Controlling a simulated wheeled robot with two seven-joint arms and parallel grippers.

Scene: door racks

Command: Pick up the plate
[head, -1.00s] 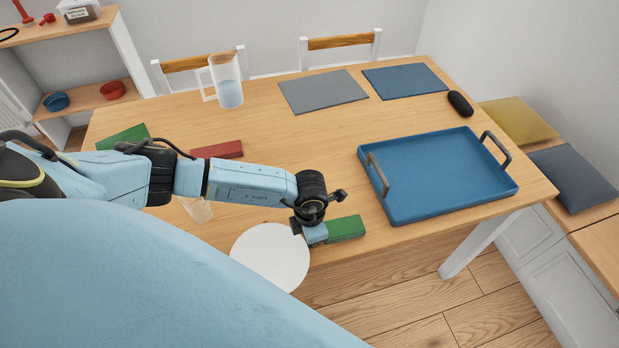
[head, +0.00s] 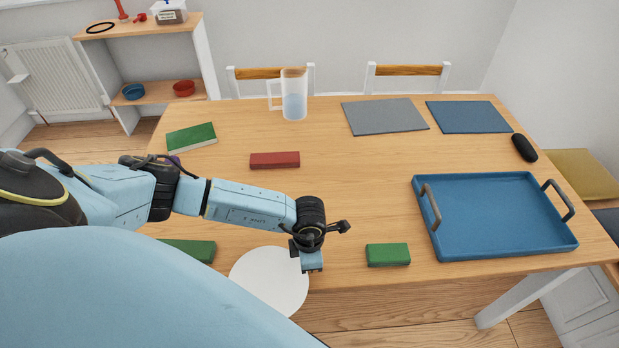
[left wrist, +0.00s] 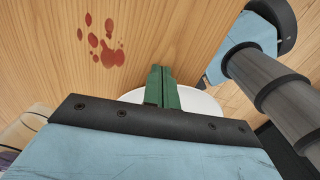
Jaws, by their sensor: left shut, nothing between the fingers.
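The white round plate (head: 265,280) is near the table's front edge in the head view. My blue body covers its lower left part. I cannot tell whether it rests flat or is raised. My left gripper (head: 312,268) points down at the plate's right rim, overlapping it in the picture. In the left wrist view its green fingers (left wrist: 160,85) are shut together with nothing between them. The white plate (left wrist: 202,102) shows behind and beside them, mostly hidden by the gripper body. My right gripper is not in view.
A green block (head: 388,255) lies just right of my gripper, then a blue tray (head: 500,215) with handles. Another green block (head: 190,250) is left of the plate. A red block (head: 275,160) and clear pitcher (head: 294,100) stand farther back.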

